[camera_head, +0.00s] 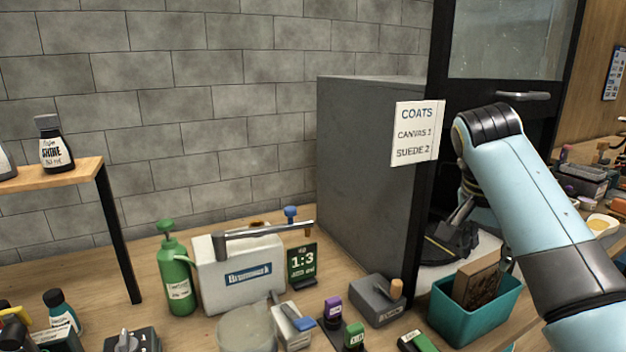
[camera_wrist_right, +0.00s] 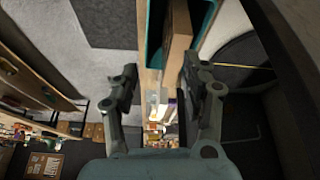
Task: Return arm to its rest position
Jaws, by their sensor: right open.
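My right arm (camera_head: 545,200) comes in from the right and bends down at a dark elbow in front of the dark booth. Its gripper (camera_head: 480,232) is partly hidden behind the arm, near the booth opening and above the teal bin (camera_head: 457,320). In the right wrist view the two fingers of my right gripper (camera_wrist_right: 160,88) stand wide apart with nothing held between them. The teal bin also shows there (camera_wrist_right: 154,40), beyond the fingers. My left gripper is not in the head view.
The teal bin holds a brown block (camera_head: 478,285). The grey cabinet (camera_head: 365,170) bears a coats sign (camera_head: 417,133). A shelf (camera_head: 60,174) is at left.

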